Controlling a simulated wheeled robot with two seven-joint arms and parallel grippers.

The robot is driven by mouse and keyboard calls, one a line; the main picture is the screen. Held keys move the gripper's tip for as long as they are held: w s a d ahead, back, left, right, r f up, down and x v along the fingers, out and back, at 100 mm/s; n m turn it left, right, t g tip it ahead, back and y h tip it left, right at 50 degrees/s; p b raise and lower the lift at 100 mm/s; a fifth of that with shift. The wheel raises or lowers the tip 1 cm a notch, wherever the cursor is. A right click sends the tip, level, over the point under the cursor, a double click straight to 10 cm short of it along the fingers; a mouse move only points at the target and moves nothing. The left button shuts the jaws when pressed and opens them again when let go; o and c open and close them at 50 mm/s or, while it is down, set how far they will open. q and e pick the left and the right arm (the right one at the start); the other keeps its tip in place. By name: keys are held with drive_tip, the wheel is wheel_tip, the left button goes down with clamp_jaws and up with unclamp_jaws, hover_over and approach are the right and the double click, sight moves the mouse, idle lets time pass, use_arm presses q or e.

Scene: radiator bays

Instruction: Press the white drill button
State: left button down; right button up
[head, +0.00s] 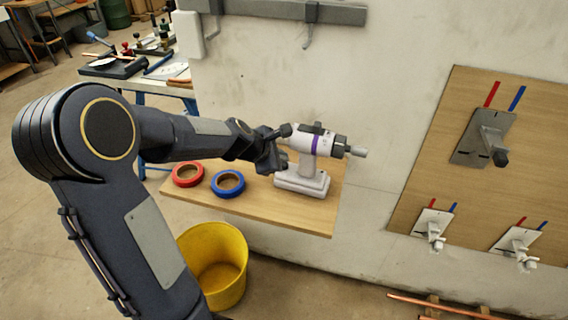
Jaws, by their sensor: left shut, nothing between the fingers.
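A white drill (305,173) with a purple band and a grey chuck stands upright on its base on a wooden shelf (262,207). Its chuck points right. My left gripper (284,146) is shut and empty at the rear left side of the drill, close to its handle and the back of its body. I cannot tell whether it touches the drill. The white button cannot be made out; my gripper covers part of the drill there. My right gripper is not in view.
A red tape roll (188,168) and a blue tape roll (228,176) lie on the shelf left of the drill. A yellow bucket (240,270) stands on the floor below. A wooden board (540,125) with pipe brackets is on the wall at right.

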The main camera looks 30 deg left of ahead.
use_arm(q)
drive_tip(key=shift+f, duration=0.1)
idle(0.3)
drive_tip(key=shift+f+b, duration=0.4)
drive_tip(key=shift+r+p, duration=0.45)
drive_tip(key=shift+p, duration=0.05)
drive_tip(key=shift+r, duration=0.1)
wheel_tip(320, 180, up, 6)
drive_tip(key=p, duration=0.6)
